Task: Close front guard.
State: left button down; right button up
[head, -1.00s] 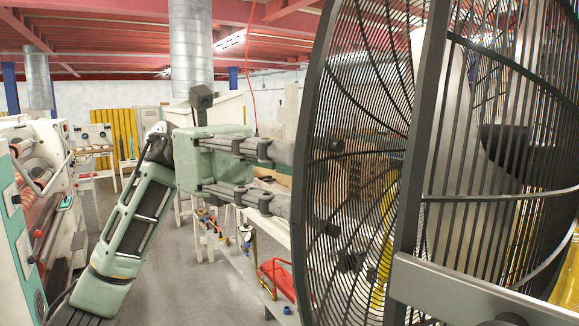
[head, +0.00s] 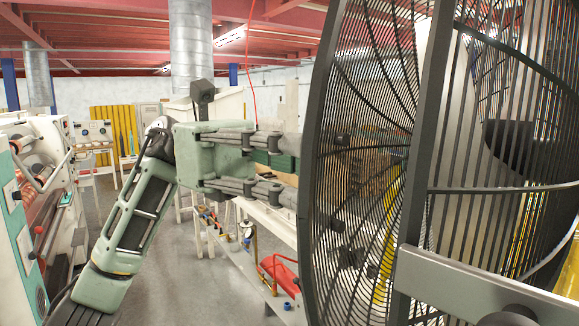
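The front guard (head: 362,75) is a large round cage of dark metal bars, seen edge-on and close up. It fills the right half of the head view and its curved rim stands nearly upright. My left gripper (head: 318,182) comes in from the left at the guard's left rim, its two fingers spread one above the other. The finger ends reach behind the rim and show only partly through the bars, so contact with the guard is unclear. I see nothing held between the fingers. My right gripper is not in view.
A grey bar (head: 478,285) crosses the lower right. A low white bench (head: 255,268) with a red item (head: 281,273) stands behind my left arm. A white and teal machine (head: 25,215) stands at far left. Grey floor (head: 170,270) is open between them.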

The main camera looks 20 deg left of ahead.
aim_at(344, 186)
pick_arm(q)
jog(key=s+d, duration=0.1)
jog(key=s+d+b, duration=0.1)
jog(key=d, duration=0.1)
jog(key=s+d, duration=0.1)
jog(key=d, duration=0.1)
jog(key=shift+s+d+f+b, duration=0.1)
jog(key=shift+s+d+b, duration=0.05)
jog(key=shift+s+b, duration=0.25)
jog(key=shift+w+a, duration=0.2)
jog(key=shift+s, duration=0.1)
jog(key=c, duration=2.2)
grip_release()
jog(key=shift+d, duration=0.15)
jog(key=o, duration=0.4)
jog(key=shift+s+d, duration=0.3)
jog(key=shift+d, duration=0.05)
jog(key=shift+c, duration=0.2)
jog(key=shift+w+a, duration=0.3)
jog(key=shift+a, duration=0.2)
jog(key=v, duration=1.1)
jog(key=shift+a, duration=0.1)
